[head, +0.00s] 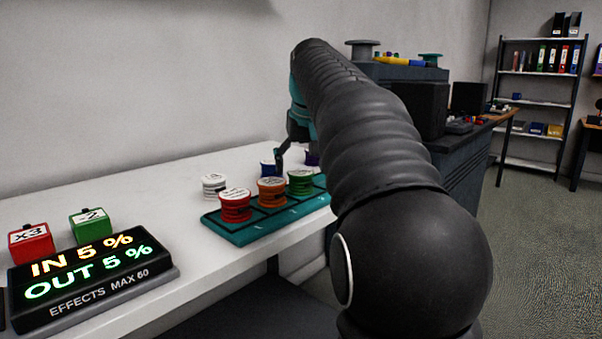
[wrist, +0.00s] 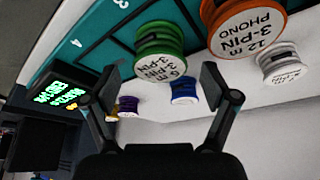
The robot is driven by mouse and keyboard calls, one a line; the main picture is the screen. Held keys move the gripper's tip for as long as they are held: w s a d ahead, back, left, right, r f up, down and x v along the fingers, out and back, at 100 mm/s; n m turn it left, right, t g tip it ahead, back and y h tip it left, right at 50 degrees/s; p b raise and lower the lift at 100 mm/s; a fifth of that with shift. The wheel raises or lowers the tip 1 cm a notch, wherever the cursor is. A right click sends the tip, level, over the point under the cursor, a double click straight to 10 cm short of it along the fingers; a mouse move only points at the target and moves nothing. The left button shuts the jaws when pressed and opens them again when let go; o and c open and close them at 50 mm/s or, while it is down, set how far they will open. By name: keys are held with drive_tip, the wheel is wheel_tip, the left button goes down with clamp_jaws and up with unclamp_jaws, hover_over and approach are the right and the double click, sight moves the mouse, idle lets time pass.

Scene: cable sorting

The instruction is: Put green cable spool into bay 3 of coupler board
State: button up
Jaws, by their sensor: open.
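The green cable spool (head: 300,182) stands upright on the teal coupler board (head: 240,232), third in the row from the left, after a red spool (head: 235,206) and an orange spool (head: 271,191). In the wrist view the green spool (wrist: 160,52) is beside the board's printed 3. My gripper (wrist: 160,88) is open and empty. In that view the green spool lies ahead of the gap between its fingers, and neither finger visibly touches it. In the head view my gripper (head: 281,158) is just behind the green spool, partly hidden by my arm.
Behind the board stand a white spool (head: 214,184), a blue spool (head: 268,168) and a purple spool (head: 312,158). The board's right end, marked 4 in the wrist view, looks bare. A lit display (head: 90,277) and red and green blocks are at the left.

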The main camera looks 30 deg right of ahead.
drive_tip(key=d+p+v, duration=0.1)
drive_tip(key=v, duration=0.7)
drive_tip(key=shift+s+a+r+p, duration=0.15)
drive_tip(key=shift+a+r+p, duration=0.25)
drive_tip(key=shift+a, duration=0.1)
